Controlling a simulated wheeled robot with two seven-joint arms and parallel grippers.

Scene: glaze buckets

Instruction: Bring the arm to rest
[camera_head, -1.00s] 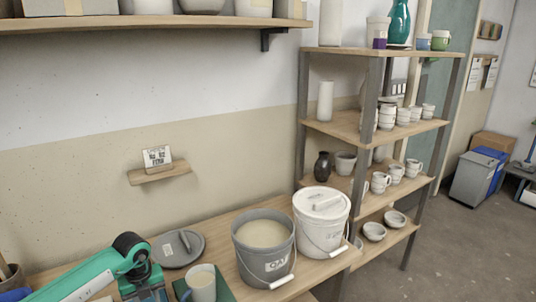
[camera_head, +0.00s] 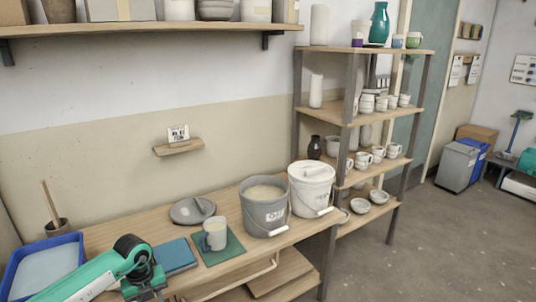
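My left arm comes in from the lower left. Its green and black gripper end (camera_head: 146,283) is over the front left of the wooden table (camera_head: 120,234), cut off by the bottom edge, and its fingertips cannot be made out. My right gripper is not in view. A grey bucket (camera_head: 265,219) of pale glaze stands open on the table. A white bucket (camera_head: 309,204) with its lid on stands beside it. A grey round lid (camera_head: 192,210) lies on the table to the left of the buckets, clear of my gripper.
A mug (camera_head: 215,234) stands on a green mat (camera_head: 232,251), with a blue book (camera_head: 175,257) beside it. A blue tray (camera_head: 17,282) and a pot with a stick (camera_head: 56,226) are at the left. A shelf rack (camera_head: 349,168) stands right; floor is open beyond.

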